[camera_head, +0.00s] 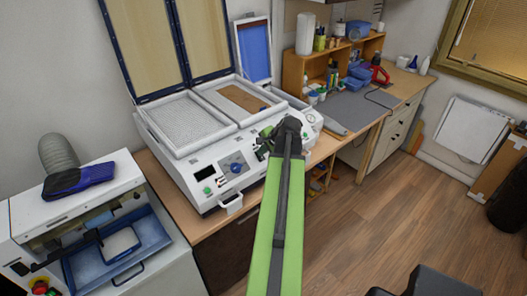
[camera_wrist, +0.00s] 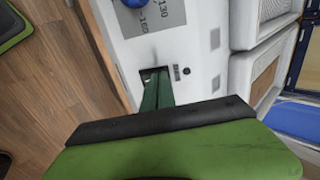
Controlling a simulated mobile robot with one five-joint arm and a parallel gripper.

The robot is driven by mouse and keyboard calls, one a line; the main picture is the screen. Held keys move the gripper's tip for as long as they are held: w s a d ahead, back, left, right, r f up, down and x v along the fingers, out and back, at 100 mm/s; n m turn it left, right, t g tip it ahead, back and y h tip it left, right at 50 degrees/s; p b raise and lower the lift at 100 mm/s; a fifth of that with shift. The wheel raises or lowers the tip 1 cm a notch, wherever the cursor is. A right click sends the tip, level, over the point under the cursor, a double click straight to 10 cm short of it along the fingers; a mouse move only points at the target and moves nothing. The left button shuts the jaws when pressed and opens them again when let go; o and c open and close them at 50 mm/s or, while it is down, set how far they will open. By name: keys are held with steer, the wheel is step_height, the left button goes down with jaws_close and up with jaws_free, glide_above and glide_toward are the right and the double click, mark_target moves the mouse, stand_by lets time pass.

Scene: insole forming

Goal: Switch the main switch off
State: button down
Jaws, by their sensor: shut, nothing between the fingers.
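The white forming machine (camera_head: 222,190) stands on the wooden bench, its sloped front panel facing me. In the wrist view, a dark rectangular switch opening (camera_wrist: 144,71) sits in the panel, most likely the main switch. My gripper (camera_wrist: 155,74) is shut and empty, its green fingertips at this opening; they cover part of it, so I cannot tell the switch position or whether they touch. In the head view my gripper (camera_head: 264,138) is at the panel's right part, hiding the switch. A blue knob (camera_head: 237,168) is left of it, also at the wrist view's top (camera_wrist: 130,3).
A green button (camera_head: 207,190) and a dark display (camera_head: 205,172) are on the panel's left. Two framed trays lie on top, with raised lids behind. A second machine (camera_head: 110,190) stands at left. Wooden floor (camera_head: 390,215) is free at right.

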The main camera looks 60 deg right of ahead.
steer(key=shift+s+d, duration=0.1)
steer(key=shift+s, duration=0.25)
steer(key=shift+s+a+f+b, duration=0.25)
steer(key=shift+s+f+b, duration=0.15)
steer(key=shift+s, duration=0.1)
steer(key=shift+r, duration=0.15)
steer(key=p+v, duration=1)
steer(key=v, duration=0.2)
